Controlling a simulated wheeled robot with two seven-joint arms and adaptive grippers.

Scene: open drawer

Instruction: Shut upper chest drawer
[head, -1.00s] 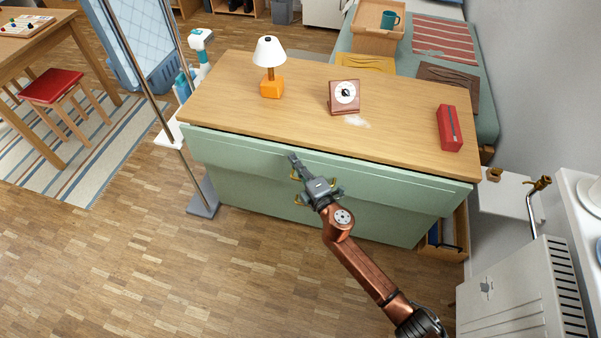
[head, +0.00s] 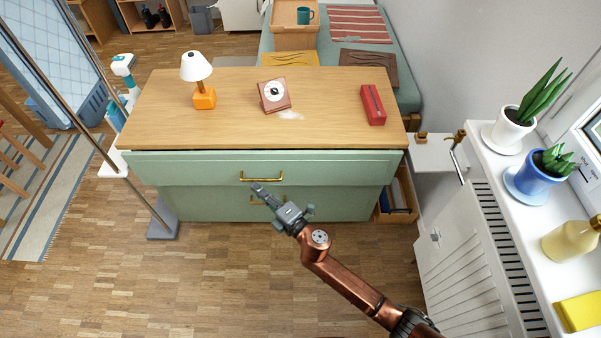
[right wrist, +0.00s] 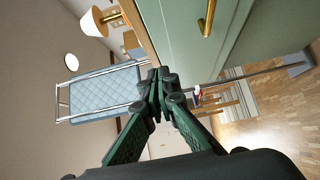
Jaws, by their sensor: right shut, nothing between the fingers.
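The green chest stands in the middle of the head view under a wooden top (head: 330,125). Its upper drawer (head: 340,168) stands slightly proud of the body, with a thin dark gap under the top. The upper drawer's brass handle (head: 262,177) is in plain view. My right gripper (head: 259,187) is shut and empty, its tips appearing just below this handle. I cannot tell whether they touch the front. In the right wrist view the shut fingers (right wrist: 160,78) are beside the green front (right wrist: 245,45), with a brass handle (right wrist: 207,18) above. My left gripper is not in view.
A lamp (head: 203,85), a clock-like stand (head: 274,95) and a red box (head: 373,105) stand on the chest top. A metal-poled rack (head: 75,100) is at the left, a white radiator (head: 470,260) at the right. The wooden floor (head: 190,285) before the chest is clear.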

